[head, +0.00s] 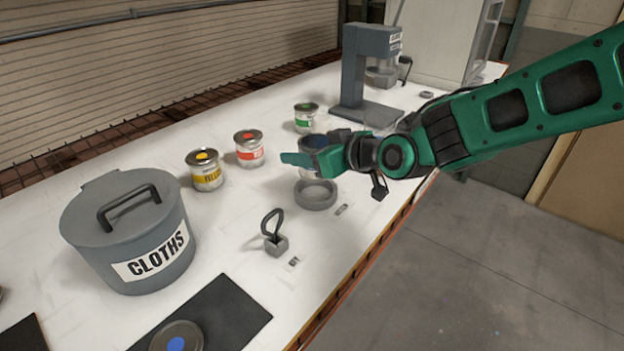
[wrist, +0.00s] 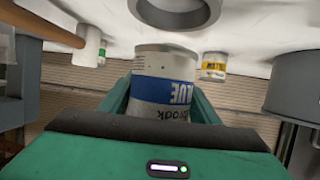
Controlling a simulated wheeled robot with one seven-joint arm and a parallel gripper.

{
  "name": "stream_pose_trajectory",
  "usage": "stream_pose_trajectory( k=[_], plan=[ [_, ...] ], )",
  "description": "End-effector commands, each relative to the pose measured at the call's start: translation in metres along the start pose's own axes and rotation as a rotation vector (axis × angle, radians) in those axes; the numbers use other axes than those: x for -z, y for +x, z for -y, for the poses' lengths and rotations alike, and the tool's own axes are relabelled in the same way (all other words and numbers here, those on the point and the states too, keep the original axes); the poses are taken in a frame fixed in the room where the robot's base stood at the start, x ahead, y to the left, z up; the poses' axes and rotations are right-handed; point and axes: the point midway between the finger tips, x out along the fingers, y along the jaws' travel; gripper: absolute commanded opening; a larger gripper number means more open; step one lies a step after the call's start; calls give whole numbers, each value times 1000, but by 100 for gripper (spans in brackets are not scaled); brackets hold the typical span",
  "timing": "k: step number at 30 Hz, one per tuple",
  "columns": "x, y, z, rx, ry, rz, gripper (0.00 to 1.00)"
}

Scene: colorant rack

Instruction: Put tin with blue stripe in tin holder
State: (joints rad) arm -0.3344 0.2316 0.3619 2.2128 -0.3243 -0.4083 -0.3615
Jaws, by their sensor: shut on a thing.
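The tin with the blue stripe (wrist: 165,88) is between the fingers of my gripper (wrist: 163,102), which is shut on it. Its BLUE label appears upside down in the wrist view. In the head view my gripper (head: 312,158) hides much of the tin (head: 312,142). The tin holder is a round grey ring (head: 316,202) on the white bench, just in front of the held tin. In the wrist view the holder (wrist: 178,22) shows at the top, beside the tin and apart from it. I cannot tell exactly how high the tin is above the bench.
Tins with yellow (head: 206,172), red (head: 249,150) and green (head: 305,118) stripes stand along the bench. A grey CLOTHS bin (head: 130,235) is at the left. A small grey block with a loop handle (head: 276,243) stands in front. A grey machine (head: 355,75) stands behind.

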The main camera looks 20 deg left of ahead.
Motion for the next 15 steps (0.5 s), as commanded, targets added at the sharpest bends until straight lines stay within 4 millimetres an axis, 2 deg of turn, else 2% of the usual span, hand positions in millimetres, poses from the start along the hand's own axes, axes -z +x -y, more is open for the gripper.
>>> stream_pose_trajectory(
  k=[3, 11, 15],
  plan=[
    [-18, 6, -1, -1, 3, 1, 27],
    [-33, 12, -1, -2, 2, 0, 27],
    [-49, 19, -1, 0, 4, 2, 27]
  ],
)
